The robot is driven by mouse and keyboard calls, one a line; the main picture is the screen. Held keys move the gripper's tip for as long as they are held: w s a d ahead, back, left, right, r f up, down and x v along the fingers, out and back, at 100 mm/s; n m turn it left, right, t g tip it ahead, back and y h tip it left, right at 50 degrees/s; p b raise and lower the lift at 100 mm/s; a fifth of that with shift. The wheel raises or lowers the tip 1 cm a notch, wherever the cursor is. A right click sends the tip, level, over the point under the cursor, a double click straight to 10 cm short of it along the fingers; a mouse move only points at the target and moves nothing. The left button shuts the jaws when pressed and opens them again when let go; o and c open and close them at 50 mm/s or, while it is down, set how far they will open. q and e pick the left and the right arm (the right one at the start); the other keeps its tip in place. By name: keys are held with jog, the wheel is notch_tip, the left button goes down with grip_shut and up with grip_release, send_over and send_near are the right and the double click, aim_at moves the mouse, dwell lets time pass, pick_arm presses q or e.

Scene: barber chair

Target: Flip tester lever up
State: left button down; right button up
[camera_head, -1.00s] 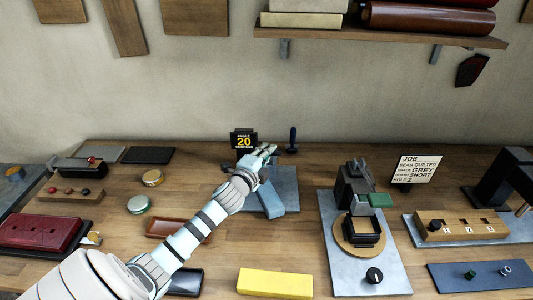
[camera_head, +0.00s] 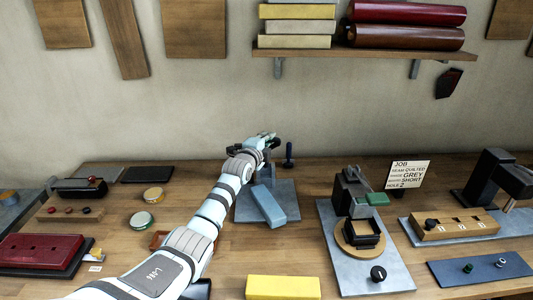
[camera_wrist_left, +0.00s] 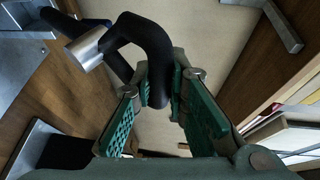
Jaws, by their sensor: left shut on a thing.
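The tester appears to be the grey plate (camera_head: 286,187) with a blue block (camera_head: 268,206) lying aslant on it and a grey upright (camera_head: 267,172) behind the block. My left gripper (camera_head: 268,139) is above the back of this plate, and its arm hides part of the upright. In the left wrist view, a black curved lever handle (camera_wrist_left: 150,48) with a metal collar (camera_wrist_left: 84,48) passes between the green-padded fingers (camera_wrist_left: 158,108). The left gripper is shut on this handle near its end. My right gripper is not in view.
A dark peg (camera_head: 289,155) stands just right of the gripper. A clamp device on a grey plate (camera_head: 340,275) and a job card (camera_head: 408,173) are to the right. A yellow block (camera_head: 283,287) lies in front. The shelf (camera_head: 380,58) hangs above.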

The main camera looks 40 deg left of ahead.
pick_arm(q)
jog(key=shift+a+r, duration=0.1)
jog(key=shift+r, duration=0.25)
jog(key=c, duration=2)
grip_release()
jog(key=o, duration=0.3)
jog(key=shift+o, duration=0.7)
jog(key=shift+w+f, duration=0.1)
jog(key=shift+w, duration=0.05)
jog(key=shift+w+f, duration=0.1)
jog(key=shift+f, duration=0.05)
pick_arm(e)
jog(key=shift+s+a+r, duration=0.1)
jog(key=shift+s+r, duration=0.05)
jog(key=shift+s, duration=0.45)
pick_arm(q)
jog(key=v, duration=1.2)
jog(key=shift+f, duration=0.1)
